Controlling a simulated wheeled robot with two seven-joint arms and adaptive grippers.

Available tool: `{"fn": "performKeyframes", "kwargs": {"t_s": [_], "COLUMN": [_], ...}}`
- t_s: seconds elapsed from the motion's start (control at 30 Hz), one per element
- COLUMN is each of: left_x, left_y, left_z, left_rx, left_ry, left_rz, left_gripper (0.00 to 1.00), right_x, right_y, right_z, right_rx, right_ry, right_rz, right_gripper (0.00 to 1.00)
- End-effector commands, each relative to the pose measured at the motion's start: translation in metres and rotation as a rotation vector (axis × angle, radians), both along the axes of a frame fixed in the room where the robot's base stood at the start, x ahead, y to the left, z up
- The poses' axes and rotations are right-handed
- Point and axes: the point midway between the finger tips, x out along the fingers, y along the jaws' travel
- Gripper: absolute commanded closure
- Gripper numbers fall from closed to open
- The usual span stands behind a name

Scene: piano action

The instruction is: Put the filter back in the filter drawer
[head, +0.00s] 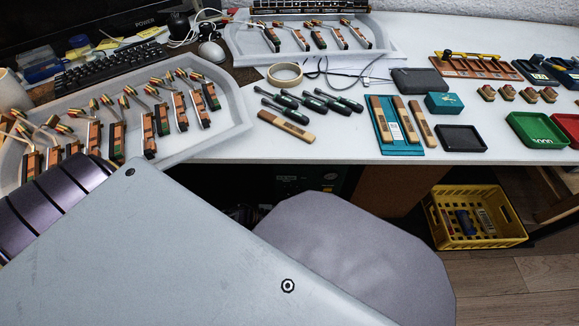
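I cannot make out a filter or a filter drawer in the head view. Neither of my grippers is in view. A large pale grey surface fills the lower left and hides what lies behind it; I cannot tell whether it is part of me.
The white table (330,144) holds grey trays of piano action parts (232,128), screwdrivers (328,107), a tape roll (285,75), a teal mat with wooden strips (404,151), and green (537,143) and black (461,152) trays. A grey chair seat (350,250) and yellow crate (487,243) stand below.

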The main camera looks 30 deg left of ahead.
Motion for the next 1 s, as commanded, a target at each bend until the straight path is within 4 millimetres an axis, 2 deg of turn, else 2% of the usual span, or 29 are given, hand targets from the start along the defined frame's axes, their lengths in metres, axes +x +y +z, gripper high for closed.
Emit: {"fn": "performKeyframes", "kwargs": {"t_s": [0.2, 0.63, 0.67, 0.8, 1.0], "left_x": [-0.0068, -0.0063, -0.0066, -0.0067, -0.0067], "left_y": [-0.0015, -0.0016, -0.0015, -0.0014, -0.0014], "left_z": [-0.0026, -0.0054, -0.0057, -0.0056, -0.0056], "left_rx": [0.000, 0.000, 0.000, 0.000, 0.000], "left_ry": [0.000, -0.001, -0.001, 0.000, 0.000], "left_rz": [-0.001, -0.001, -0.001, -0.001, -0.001], "left_gripper": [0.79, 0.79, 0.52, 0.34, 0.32], "right_x": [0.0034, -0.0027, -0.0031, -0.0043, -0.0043], "right_y": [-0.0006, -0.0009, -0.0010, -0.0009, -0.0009], "right_z": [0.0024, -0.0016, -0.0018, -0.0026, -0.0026], "right_rx": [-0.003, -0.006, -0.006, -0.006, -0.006], "right_ry": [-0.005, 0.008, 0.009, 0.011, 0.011], "right_rz": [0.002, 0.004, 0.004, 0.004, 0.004], "right_gripper": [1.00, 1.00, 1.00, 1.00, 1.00]}}
